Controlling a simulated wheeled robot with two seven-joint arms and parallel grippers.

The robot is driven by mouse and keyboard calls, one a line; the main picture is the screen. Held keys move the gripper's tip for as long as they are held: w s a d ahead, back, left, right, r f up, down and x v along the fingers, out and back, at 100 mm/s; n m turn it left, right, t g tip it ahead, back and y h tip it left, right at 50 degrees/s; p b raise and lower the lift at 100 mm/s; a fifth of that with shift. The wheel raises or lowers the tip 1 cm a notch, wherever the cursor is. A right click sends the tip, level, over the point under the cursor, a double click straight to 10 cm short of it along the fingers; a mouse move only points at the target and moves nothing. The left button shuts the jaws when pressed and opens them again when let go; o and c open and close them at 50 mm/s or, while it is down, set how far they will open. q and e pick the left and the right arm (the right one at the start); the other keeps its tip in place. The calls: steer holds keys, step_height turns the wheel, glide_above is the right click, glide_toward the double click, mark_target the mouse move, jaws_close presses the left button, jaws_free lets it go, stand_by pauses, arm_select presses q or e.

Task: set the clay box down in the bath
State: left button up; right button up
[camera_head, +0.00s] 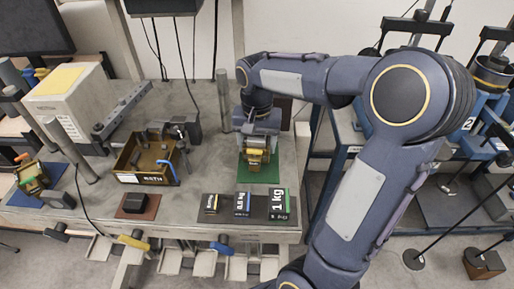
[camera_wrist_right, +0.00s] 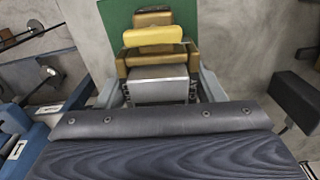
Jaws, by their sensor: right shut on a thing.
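The clay box (camera_head: 255,157), ochre brown with a yellow bar on top, is at the green mat on the right part of the bench. My right gripper (camera_head: 259,140) reaches down over it and is shut on it. In the right wrist view the box (camera_wrist_right: 151,57) is between the fingers, over the green mat; I cannot tell whether it touches the mat. The bath (camera_head: 127,178), a brown open-topped tank with a white label and a blue handle, stands left of the gripper at mid bench. My left gripper is not in view.
Marked weights (camera_head: 278,204) lie on a dark plate at the front edge. A dark block (camera_head: 134,203) sits on a reddish mat. A small box with coloured parts (camera_head: 33,178) is on a blue mat at left. Upright posts (camera_head: 223,100) rise from the bench.

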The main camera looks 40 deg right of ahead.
mark_target(257, 136)
steer(key=shift+r+p, duration=2.05)
steer(key=shift+r, duration=0.5)
steer(key=shift+f, duration=0.1)
